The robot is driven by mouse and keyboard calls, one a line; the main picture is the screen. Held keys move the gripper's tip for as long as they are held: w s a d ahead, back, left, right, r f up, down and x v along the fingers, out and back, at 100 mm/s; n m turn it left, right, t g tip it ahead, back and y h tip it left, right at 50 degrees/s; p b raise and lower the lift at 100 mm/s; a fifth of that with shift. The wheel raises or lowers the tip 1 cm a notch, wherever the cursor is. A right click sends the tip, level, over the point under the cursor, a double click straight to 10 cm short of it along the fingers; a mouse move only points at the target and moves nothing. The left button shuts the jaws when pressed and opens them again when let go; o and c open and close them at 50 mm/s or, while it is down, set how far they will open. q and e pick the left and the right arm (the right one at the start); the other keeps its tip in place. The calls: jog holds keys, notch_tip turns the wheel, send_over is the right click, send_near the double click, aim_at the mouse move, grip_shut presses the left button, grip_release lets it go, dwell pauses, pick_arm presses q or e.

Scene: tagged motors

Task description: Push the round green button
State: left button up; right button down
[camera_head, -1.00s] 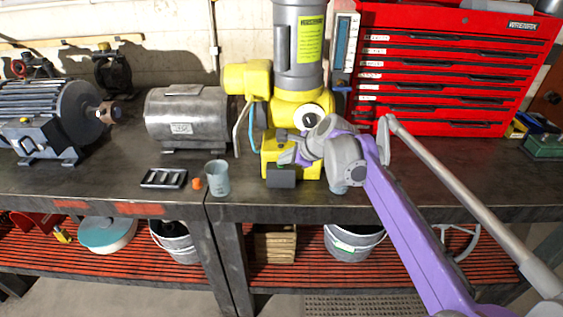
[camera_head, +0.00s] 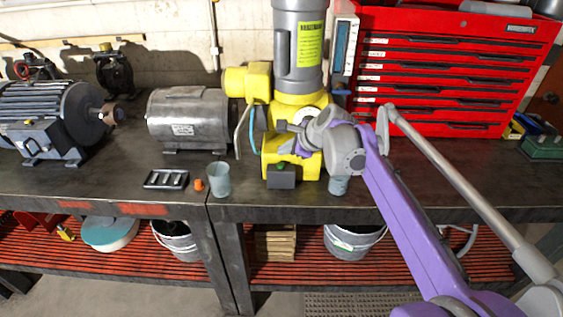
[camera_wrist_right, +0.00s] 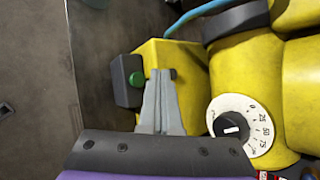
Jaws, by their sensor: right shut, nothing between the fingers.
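The round green button (camera_head: 281,167) shows on the dark grey box (camera_head: 281,180) at the front of the yellow machine's base. My right gripper (camera_head: 290,128) is shut and empty, over the yellow base, above and behind the front button. My left gripper is out of view.
The yellow and grey machine (camera_head: 296,90) stands close around the gripper, with a white dial (camera_wrist_right: 245,122) beside it. A bluish cup (camera_head: 219,180), an orange piece (camera_head: 198,185) and a dark tray (camera_head: 166,180) stand left. A red tool chest (camera_head: 450,70) is behind right.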

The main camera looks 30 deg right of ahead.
aim_at(284, 164)
notch_tip(284, 164, up, 5)
jog(key=p, duration=0.4)
jog(key=shift+r, duration=0.15)
jog(key=shift+d, duration=0.1)
dwell(1.0)
